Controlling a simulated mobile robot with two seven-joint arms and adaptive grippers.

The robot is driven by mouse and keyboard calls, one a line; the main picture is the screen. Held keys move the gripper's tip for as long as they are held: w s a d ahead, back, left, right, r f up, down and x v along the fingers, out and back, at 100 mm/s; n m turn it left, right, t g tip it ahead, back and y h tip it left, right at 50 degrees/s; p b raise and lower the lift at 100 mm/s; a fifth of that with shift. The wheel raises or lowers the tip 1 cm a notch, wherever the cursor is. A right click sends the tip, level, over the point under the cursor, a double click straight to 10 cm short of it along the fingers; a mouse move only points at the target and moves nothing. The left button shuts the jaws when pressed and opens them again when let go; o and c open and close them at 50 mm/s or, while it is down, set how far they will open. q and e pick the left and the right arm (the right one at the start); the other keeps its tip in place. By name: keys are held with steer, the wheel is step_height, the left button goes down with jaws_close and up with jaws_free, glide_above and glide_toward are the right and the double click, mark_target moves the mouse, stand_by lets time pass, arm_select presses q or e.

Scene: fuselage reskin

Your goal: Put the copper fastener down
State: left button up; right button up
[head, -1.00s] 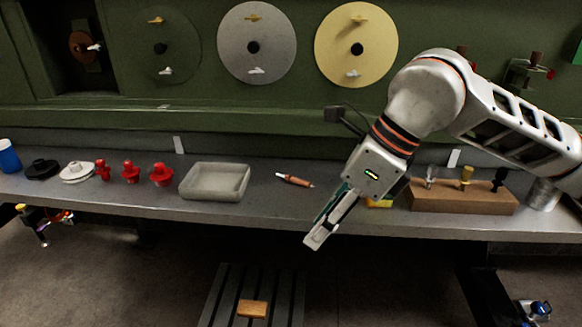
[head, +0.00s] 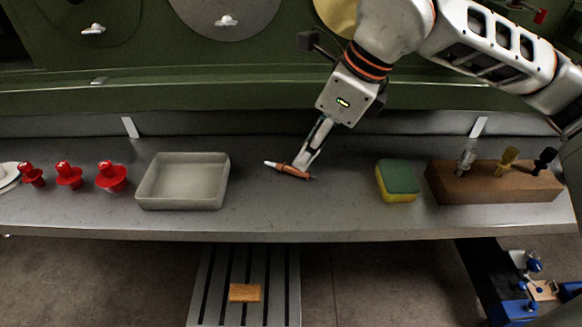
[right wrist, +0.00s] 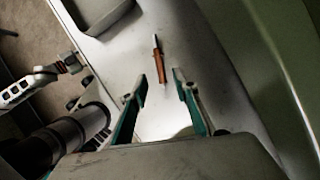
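The copper fastener (head: 288,171) lies on its side on the grey bench, between the tray and the sponge. It has a copper-coloured body and a pale tip at its left end. My right gripper (head: 304,165) reaches down from the upper right, with its fingertips close to the fastener in the head view. In the right wrist view, the right gripper (right wrist: 161,86) is open with nothing between its fingers. There the fastener (right wrist: 158,60) shows just beyond the fingertips, in line with the gap. I cannot tell whether anything touches. My left gripper is not in view.
A grey tray (head: 182,203) stands left of the fastener, with several red knobbed parts (head: 112,177) further left. A green and yellow sponge (head: 398,180) and a wooden block (head: 495,187) holding three fasteners are to the right. Bench around the copper fastener is clear.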

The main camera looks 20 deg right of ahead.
mark_target(296, 172)
steer(key=x, duration=0.4)
steer(key=shift+f, duration=0.3)
steer(key=shift+w+a+f, duration=0.1)
steer(key=shift+w, duration=0.05)
jaws_close()
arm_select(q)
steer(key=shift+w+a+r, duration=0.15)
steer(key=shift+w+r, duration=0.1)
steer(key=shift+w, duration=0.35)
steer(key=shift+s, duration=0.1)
